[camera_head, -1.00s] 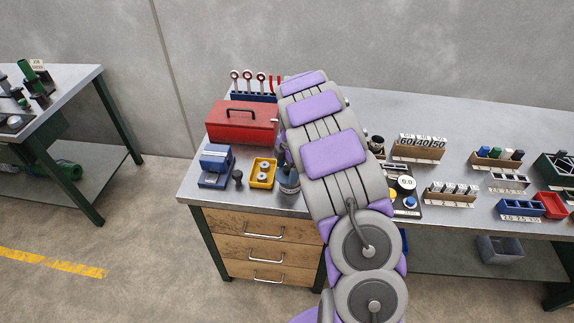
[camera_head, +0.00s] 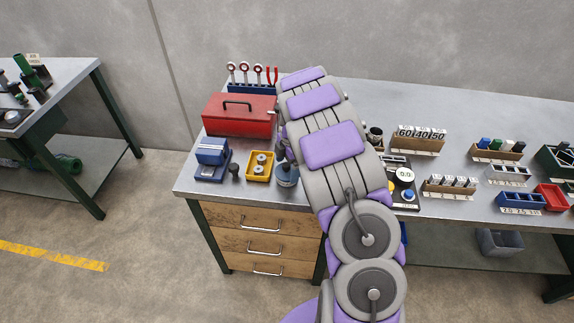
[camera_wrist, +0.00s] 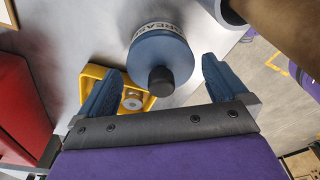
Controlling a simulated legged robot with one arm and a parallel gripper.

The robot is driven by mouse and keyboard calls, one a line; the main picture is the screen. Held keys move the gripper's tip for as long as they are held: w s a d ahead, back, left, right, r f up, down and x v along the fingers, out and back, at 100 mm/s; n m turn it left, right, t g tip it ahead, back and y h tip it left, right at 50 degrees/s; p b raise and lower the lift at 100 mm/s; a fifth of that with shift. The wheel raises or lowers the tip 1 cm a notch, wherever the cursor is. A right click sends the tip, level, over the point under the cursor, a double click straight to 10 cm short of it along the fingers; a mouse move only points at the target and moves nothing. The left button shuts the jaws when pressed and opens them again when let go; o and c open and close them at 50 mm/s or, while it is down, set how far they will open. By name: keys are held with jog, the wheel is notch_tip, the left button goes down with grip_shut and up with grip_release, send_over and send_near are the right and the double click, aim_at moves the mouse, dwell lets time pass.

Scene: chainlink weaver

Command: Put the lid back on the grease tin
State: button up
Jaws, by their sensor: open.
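The grease tin (camera_wrist: 158,28) stands on the bench, with part of its white GREASE label showing in the wrist view. It also shows in the head view (camera_head: 288,178), just left of my arm. The round blue lid (camera_wrist: 150,57) with a black knob (camera_wrist: 161,80) appears to lie on top of the tin. I cannot tell whether it sits flush. My gripper (camera_wrist: 161,66) is open, one blue finger on each side of the lid and knob, touching neither as far as I see. In the head view my arm hides most of the gripper.
A yellow tray (camera_head: 250,170) with metal rings stands close left of the tin. A small dark knobbed object (camera_head: 234,170), a blue device (camera_head: 211,160) and a red toolbox (camera_head: 240,115) are further left. My arm covers the bench right of the tin.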

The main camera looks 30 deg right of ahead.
jog(key=shift+r, duration=0.1)
notch_tip(320, 180, up, 17)
jog(key=d+p, duration=0.2)
jog(key=p, duration=0.1)
jog(key=shift+d, duration=0.1)
dwell(0.4)
jog(key=s+a+r+m+g, duration=0.1)
jog(key=s+a+r+m, duration=0.4)
jog(key=s, duration=0.5)
jog(key=s+a+r+m, duration=0.2)
jog(key=s+a+m, duration=0.3)
jog(key=s+a, duration=0.35)
jog(key=s+a+f+m, duration=0.1)
jog(key=s+m, duration=0.3)
jog(key=s, duration=0.6)
jog(key=s+a+f+m+h, duration=0.1)
jog(key=s+a+m, duration=0.3)
jog(key=s, duration=0.7)
jog(key=shift+s+f+g, duration=0.2)
jog(key=shift+g, duration=0.2)
